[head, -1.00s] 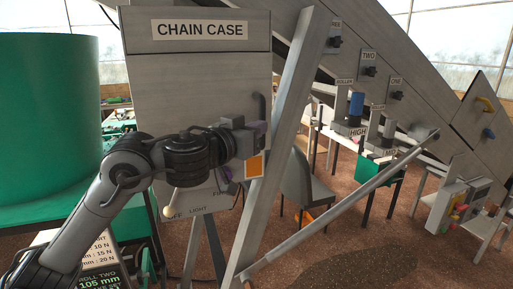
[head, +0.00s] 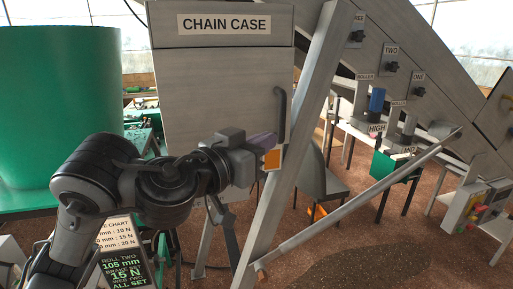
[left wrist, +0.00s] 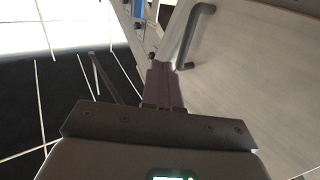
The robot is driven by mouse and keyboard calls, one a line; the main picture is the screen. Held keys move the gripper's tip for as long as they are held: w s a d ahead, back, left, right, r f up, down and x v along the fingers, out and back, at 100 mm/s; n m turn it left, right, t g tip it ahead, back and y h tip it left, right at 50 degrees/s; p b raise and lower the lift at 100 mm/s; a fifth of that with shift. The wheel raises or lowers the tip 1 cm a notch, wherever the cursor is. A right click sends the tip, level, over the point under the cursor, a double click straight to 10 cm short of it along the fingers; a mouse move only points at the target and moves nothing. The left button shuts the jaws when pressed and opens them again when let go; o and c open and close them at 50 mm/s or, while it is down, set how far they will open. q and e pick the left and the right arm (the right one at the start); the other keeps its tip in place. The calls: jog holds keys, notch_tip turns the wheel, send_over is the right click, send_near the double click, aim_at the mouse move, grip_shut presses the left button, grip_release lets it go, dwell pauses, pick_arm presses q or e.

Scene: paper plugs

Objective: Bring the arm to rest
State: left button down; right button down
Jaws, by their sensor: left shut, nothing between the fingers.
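My left arm comes in from the lower left in the head view. Its left gripper (head: 264,143) is in front of the lower right part of the chain case (head: 210,90), below and left of the dark door handle (head: 282,115). In the left wrist view the two purple fingers (left wrist: 163,88) are together with nothing between them. The handle (left wrist: 192,35) shows just beyond the fingertips, against the grey panel; I cannot tell the exact gap. The arm hides the lower part of the case. My right gripper is not in view.
A slanted grey post (head: 290,140) and a diagonal bar (head: 350,200) stand right of the gripper. A large green drum (head: 60,110) is at left. A display (head: 124,272) reads ROLL TWO, ALL SET. Blue and grey rolls (head: 377,100) sit at right. Brown floor is open at lower right.

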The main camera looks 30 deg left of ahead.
pick_arm(q)
jog(key=s+d+f+g+h+p, duration=0.1)
jog(key=d+f+g, duration=0.2)
jog(key=f, duration=0.8)
jog(key=d+f+g, duration=0.2)
jog(key=f, duration=0.9)
jog(key=s+d+f+n+g+h+p, duration=0.1)
jog(key=s+d+f, duration=0.25)
jog(key=f, duration=0.35)
jog(key=s+d+f+n+g, duration=0.2)
jog(key=s+f, duration=0.2)
jog(key=f, duration=0.2)
jog(key=s+d+f+n+g+h+p, duration=0.1)
jog(key=s+d+f, duration=0.25)
jog(key=f, duration=0.35)
jog(key=s+a+f+n+g+y+p, duration=0.1)
jog(key=s+a+f+n+g+y, duration=0.15)
jog(key=s+f, duration=0.55)
jog(key=s+a+f+m+g+y, duration=0.1)
jog(key=s+a+m+g+y, duration=0.1)
jog(key=s+a+m, duration=0.4)
jog(key=shift+s+a+f+g+y, duration=0.3)
jog(key=shift+s+a+y, duration=0.4)
jog(key=shift+a, duration=2)
